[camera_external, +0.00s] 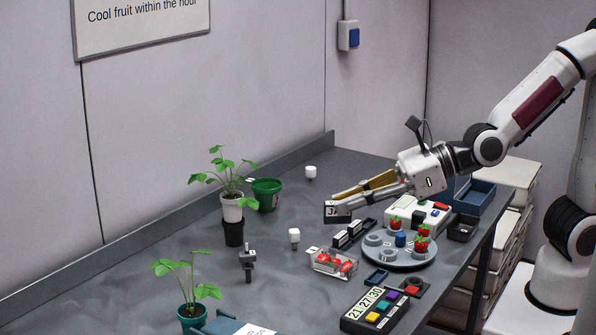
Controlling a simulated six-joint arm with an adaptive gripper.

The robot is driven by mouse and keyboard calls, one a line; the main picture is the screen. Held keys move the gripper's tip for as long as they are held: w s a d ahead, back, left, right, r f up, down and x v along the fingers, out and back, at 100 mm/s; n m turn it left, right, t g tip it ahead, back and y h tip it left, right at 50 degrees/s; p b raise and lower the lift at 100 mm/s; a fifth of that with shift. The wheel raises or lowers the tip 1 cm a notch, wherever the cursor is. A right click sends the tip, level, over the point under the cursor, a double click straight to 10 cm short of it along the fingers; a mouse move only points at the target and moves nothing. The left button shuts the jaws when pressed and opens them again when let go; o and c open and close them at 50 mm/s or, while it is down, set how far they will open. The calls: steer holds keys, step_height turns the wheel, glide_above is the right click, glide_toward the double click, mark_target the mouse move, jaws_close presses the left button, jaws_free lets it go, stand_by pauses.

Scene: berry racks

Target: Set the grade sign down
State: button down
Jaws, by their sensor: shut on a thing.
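My gripper (338,202) reaches in from the right, its fingers pointing left and slightly down. It is shut on a small dark sign (334,217) with a white label, taken to be the grade sign. The sign is upright at the fingertips, above the back middle of the grey table (290,265). I cannot tell whether its lower edge touches the table. The writing on its label is too small to read fully. Part of its upper edge is hidden by the fingers.
Similar dark blocks (340,239) stand just in front. A round grey tray (403,256) with strawberries is to the right, and a clear punnet (335,262) of red berries is in front. A green pot (266,194) and potted plant (232,209) stand left. A timer (374,311) sits near the front.

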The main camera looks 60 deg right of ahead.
steer(key=w+d+f+m+t+h, duration=0.1)
steer(key=w+d+m+h, duration=0.1)
steer(key=w+d, duration=0.5)
steer(key=w+d+m+t+h, duration=0.1)
steer(key=w+d+m+h, duration=0.15)
steer(key=w, duration=0.95)
steer(key=w+d+f+m+t+h, duration=0.1)
steer(key=w+d+m+h, duration=0.1)
steer(key=w+d, duration=0.5)
steer(key=w+d+f+m+h, duration=0.1)
steer(key=w+d+f+h, duration=0.1)
steer(key=w+d, duration=0.3)
steer(key=w+d+f+m+g+h, duration=0.1)
steer(key=w+d+f, duration=0.4)
steer(key=d, duration=0.9)
steer(key=w+d+f+m+h, duration=0.3)
steer(key=w+d, duration=0.4)
steer(key=d, duration=0.2)
steer(key=shift+d+f+h, duration=0.15)
steer(key=shift+d+h, duration=0.05)
steer(key=shift+h, duration=0.15)
steer(key=shift+f, duration=3.15)
steer(key=shift+f, duration=1.85)
steer(key=shift+f, duration=0.15)
